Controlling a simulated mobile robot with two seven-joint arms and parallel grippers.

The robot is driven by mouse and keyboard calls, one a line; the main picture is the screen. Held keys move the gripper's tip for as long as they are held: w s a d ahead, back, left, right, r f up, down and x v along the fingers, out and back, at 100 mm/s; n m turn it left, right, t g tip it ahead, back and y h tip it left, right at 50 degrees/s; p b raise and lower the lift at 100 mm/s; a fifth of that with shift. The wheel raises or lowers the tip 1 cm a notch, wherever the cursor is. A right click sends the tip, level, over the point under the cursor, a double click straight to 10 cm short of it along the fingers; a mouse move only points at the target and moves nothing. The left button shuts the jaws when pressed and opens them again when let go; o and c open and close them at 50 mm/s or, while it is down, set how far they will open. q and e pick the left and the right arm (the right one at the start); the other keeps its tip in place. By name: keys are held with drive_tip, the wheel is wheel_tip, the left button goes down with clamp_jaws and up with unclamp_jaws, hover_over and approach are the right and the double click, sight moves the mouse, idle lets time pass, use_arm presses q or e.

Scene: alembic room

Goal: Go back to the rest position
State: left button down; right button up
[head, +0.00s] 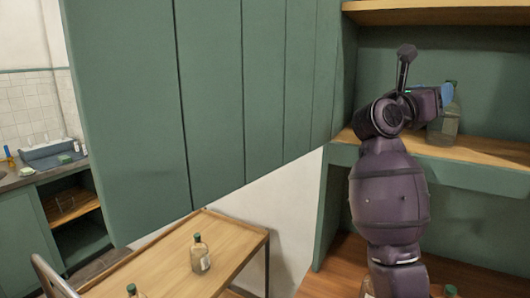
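My dark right arm rises on the right of the head view and bends at the wrist in front of a green shelf unit. My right gripper (444,97) points to the right, with a blue part beside a clear bottle (443,127) with a green cap. The bottle stands upright on the shelf. The wrist and hand cover part of this spot, so I cannot tell whether the fingers touch the bottle or how far they are open. My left gripper is not in view.
A large green panel (210,90) fills the upper left and middle, close to the shelf board (480,150). Below it, a wooden table (160,258) holds bottles, one (200,255) near its middle. A counter (30,178) stands at far left.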

drive_tip(key=s+a+f+m+t+y, duration=0.3)
drive_tip(key=s+a+f+m+y, duration=0.15)
drive_tip(key=f+m+y, duration=0.55)
drive_tip(key=s+a+f+m+t+y, duration=0.3)
drive_tip(key=s+a+f+m+y, duration=0.15)
drive_tip(key=f+m+y, duration=0.5)
drive_tip(key=s+a+f+m+t+y, duration=0.3)
drive_tip(key=a+f+m+y, duration=0.35)
drive_tip(key=f, duration=0.65)
drive_tip(key=s+d+f+n+g+h, duration=0.1)
drive_tip(key=s+d+f+g+h, duration=0.25)
drive_tip(key=s+f+g, duration=0.65)
drive_tip(key=s+d+f+g+h, duration=0.2)
drive_tip(key=s+f, duration=0.3)
drive_tip(key=s, duration=0.3)
drive_tip(key=s+d+f+g+h, duration=0.2)
drive_tip(key=s+f, duration=0.2)
drive_tip(key=s, duration=0.4)
drive_tip(key=w+f+n+t, duration=0.1)
drive_tip(key=w+f+t, duration=0.6)
drive_tip(key=f, duration=0.3)
drive_tip(key=shift+a+f+n+t, duration=0.15)
drive_tip(key=shift+f+n+t, duration=0.15)
drive_tip(key=shift+t, duration=0.2)
drive_tip(key=shift+w+y, duration=0.1)
drive_tip(key=shift+y, duration=0.15)
drive_tip(key=shift+c, duration=0.3)
